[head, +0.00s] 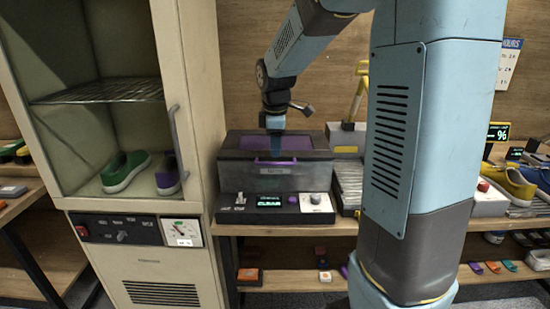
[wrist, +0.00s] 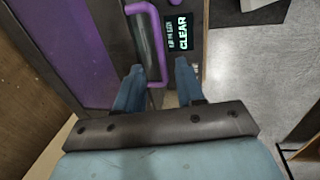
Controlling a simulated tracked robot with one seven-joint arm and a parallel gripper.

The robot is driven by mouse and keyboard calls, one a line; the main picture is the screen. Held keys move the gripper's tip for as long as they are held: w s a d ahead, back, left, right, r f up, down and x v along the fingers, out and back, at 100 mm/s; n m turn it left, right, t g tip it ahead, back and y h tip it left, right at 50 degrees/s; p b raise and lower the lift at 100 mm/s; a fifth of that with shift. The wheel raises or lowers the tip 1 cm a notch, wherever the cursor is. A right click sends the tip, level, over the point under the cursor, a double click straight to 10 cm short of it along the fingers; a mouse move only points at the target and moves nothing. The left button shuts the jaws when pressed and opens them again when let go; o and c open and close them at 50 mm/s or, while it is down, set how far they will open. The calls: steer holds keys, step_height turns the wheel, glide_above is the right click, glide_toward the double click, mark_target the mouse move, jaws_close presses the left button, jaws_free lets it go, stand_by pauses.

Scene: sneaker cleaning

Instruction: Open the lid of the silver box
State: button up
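The silver box (head: 270,180) stands on the bench, its lid (head: 245,142) down, with a purple panel on top. A purple handle (head: 276,162) runs across its front; it also shows in the wrist view (wrist: 157,30). A control panel reading CLEAR (head: 271,201) sits at the box's front base. My gripper (head: 276,150) points down over the front part of the lid. In the wrist view my gripper (wrist: 160,76) has its two blue fingers apart. The near end of the handle shows between them; I cannot tell whether they touch it.
A cream cabinet (head: 188,100) with a grey handle stands close on the left, holding green and purple shoes (head: 125,171). A yellow-handled tool (head: 358,92) stands behind on the right. Shoes (head: 510,183) lie on the right bench. My arm hides part of the bench.

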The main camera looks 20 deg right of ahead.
mark_target(275, 164)
steer(key=shift+w+d+f, duration=0.1)
steer(key=shift+w+f, duration=0.15)
steer(key=shift+f, duration=1)
steer(key=shift+w+d+f, duration=0.1)
steer(key=shift+w+f, duration=0.1)
steer(key=shift+f, duration=1)
steer(key=shift+a, duration=0.15)
jaws_close()
